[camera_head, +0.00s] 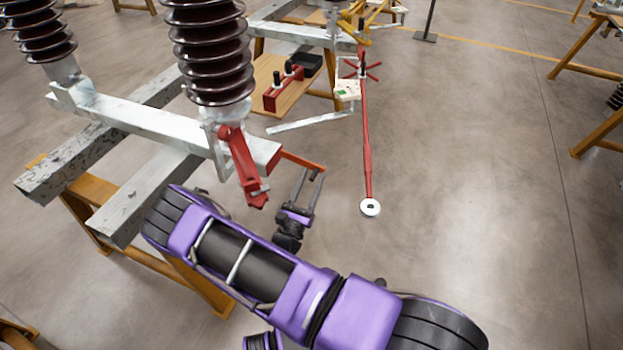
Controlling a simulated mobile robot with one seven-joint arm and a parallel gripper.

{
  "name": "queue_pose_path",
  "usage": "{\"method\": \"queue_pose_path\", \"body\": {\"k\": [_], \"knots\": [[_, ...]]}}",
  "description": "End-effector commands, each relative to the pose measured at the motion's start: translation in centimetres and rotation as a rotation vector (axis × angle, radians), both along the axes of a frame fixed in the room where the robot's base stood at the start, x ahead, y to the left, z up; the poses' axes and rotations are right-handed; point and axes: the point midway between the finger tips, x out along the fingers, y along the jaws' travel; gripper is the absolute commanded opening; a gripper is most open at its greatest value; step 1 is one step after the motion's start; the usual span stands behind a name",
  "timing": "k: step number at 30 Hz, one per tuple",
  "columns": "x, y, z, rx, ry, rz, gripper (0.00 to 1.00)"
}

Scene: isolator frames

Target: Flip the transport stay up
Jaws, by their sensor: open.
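A thin orange-red bar (301,160) sticks out to the right from the red end of the grey frame beam (150,120). A thicker red bracket (243,165) hangs at the foot of the brown ribbed insulator. I cannot tell for sure which of these is the transport stay. My gripper (313,172) is open, its two slim fingers apart and pointing up in the picture. The fingertips are close to the bar's free right end. I cannot tell whether they touch it or straddle it. No part is visibly held.
My purple arm crosses the lower middle. Brown ribbed insulators (207,50) stand on the beam at left, above orange trestles (190,275). A long red rod (367,150) with a white ring end is right of my gripper. Open grey floor (480,180) lies further right.

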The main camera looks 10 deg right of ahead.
Motion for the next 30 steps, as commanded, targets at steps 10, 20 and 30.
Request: {"method": "queue_pose_path", "body": {"k": [10,20,30], "knots": [[0.29,-0.22,0.15,0.0,0.0,-0.001,0.45],[0.26,-0.2,0.13,0.0,0.0,0.0,0.0],[0.24,-0.2,0.11,0.0,0.0,0.0,0.0]]}}
